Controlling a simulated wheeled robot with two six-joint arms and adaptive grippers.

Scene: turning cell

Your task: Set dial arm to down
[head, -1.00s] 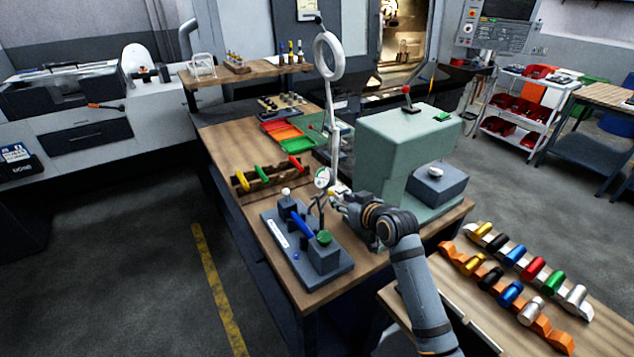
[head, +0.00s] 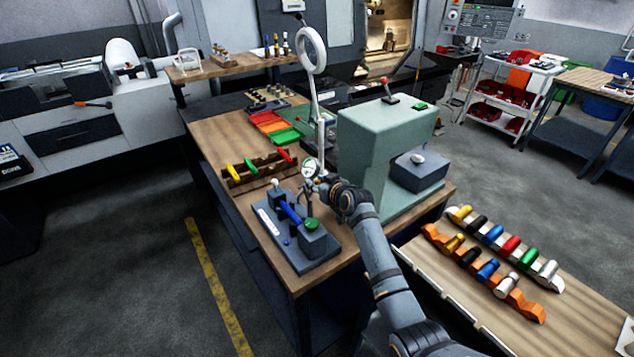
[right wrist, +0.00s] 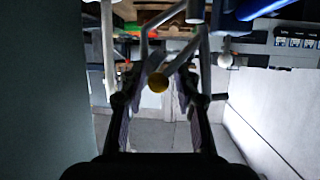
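The round white dial (head: 310,168) stands on thin grey rods above the grey fixture plate (head: 268,228) on the bench. My right gripper (head: 320,184) is just right of the rods, its fingers small and partly hidden in the head view. Grey bars meet near the knob. I cannot tell whether the fingers touch it, nor clearly which way the dial arm points. My left gripper is not in view.
On the plate are a blue bar (head: 290,212), a green knob (head: 312,224) and a white ball knob (head: 275,185). A green machine block (head: 372,150) stands close right of my gripper. A ring lamp (head: 312,50) rises behind. Coloured handles (head: 258,168) lie in a rack.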

